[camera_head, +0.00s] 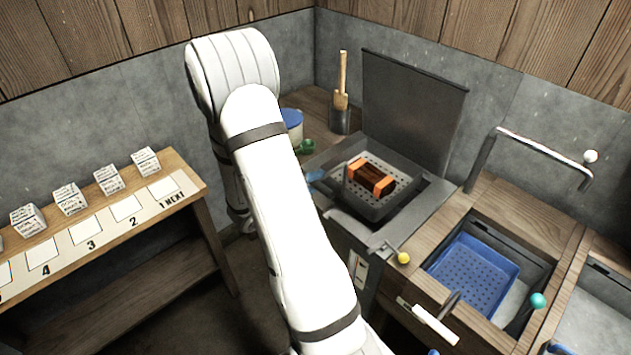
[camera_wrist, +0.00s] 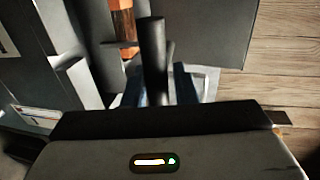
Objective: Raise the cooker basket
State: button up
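The grey perforated cooker basket (camera_head: 384,208) sits low in the open cooker (camera_head: 420,217). An orange-ended brown block (camera_head: 371,178) lies in it. A dark upright bar (camera_head: 346,183), seemingly the basket's handle, stands at its left side. My arm comes down from the upper left and hides most of my gripper; a blue tip (camera_head: 316,176) shows left of the bar. In the wrist view, my gripper's two bluish fingers (camera_wrist: 165,92) show beyond its body, with a dark bar (camera_wrist: 152,50) in front of or between them. Whether they touch or grip it is unclear.
The cooker's dark lid (camera_head: 412,105) stands open behind. A blue perforated tray (camera_head: 473,272) sits in a basin at right, under a bent rail (camera_head: 545,150). A yellow-knobbed lever (camera_head: 403,258) is at the cooker's front. A bench (camera_head: 125,215) with several white cubes is at left.

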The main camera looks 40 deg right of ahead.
jog(key=o, duration=0.4)
jog(key=shift+r, duration=0.15)
jog(key=shift+c, duration=0.2)
jog(key=b+v, duration=0.1)
jog(key=v, duration=0.6)
jog(key=shift+a, duration=0.4)
jog(key=shift+r, duration=0.1)
jog(key=s+a+r+m+g+y, duration=0.25)
jog(key=s+m+y, duration=0.2)
jog(key=m, duration=0.55)
jog(key=s+a+r+m+g+y, duration=0.1)
jog(key=s+a+r+m+y, duration=0.25)
jog(key=s+m, duration=0.45)
jog(key=a+r+m+t+y, duration=0.2)
jog(key=a+m, duration=0.4)
jog(key=m, duration=0.3)
jog(key=a+r+m+t+y, duration=0.3)
jog(key=a+r+m+y, duration=0.2)
jog(key=m, duration=0.5)
jog(key=shift+s+a+y, duration=0.4)
jog(key=shift+s+a, duration=0.1)
